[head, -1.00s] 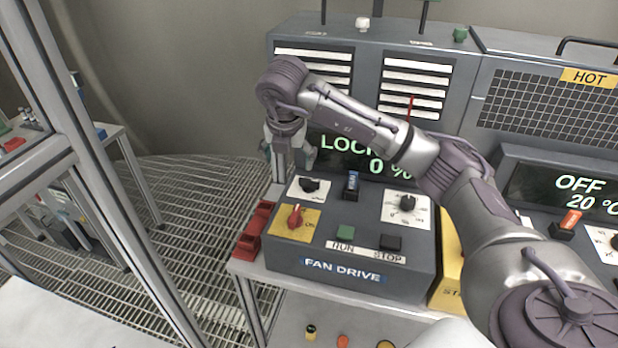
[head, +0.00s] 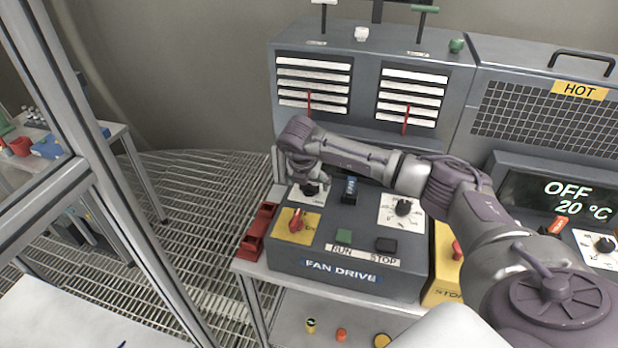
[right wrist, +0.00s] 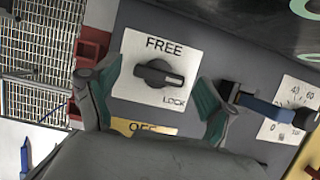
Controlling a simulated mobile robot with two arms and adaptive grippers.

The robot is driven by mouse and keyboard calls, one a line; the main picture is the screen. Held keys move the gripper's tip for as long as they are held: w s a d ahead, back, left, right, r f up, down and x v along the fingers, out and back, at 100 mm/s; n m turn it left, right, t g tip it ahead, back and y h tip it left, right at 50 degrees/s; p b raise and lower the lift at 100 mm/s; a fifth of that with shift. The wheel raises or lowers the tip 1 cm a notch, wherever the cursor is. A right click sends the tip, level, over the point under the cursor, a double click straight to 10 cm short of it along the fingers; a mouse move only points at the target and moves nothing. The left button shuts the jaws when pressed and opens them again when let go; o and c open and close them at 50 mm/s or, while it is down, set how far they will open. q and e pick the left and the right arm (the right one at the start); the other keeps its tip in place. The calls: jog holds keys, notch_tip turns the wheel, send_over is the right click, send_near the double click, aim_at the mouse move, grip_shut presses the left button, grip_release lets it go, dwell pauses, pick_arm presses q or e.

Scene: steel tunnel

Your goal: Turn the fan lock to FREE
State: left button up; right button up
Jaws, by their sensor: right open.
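The fan lock is a black knob (right wrist: 158,74) on a white plate (right wrist: 128,90) marked FREE at the top and LOCK at the lower right in the right wrist view. Its white pointer line lies toward the right, on the LOCK side. In the head view the knob (head: 310,189) shows at the top left of the FAN DRIVE box (head: 330,268), partly covered by my right gripper (head: 304,174). My right gripper (right wrist: 158,96) is open, one green-padded finger on each side of the knob, apart from it. My left gripper is not in view.
A red OFF/ON switch (head: 297,221) sits just in front of the lock. A blue-tipped lever (head: 349,190) and a white dial (head: 403,207) stand to its right. Red holders (head: 258,232) lie left.

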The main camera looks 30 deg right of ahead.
jog(key=shift+d+f, duration=0.1)
jog(key=shift+f, duration=0.15)
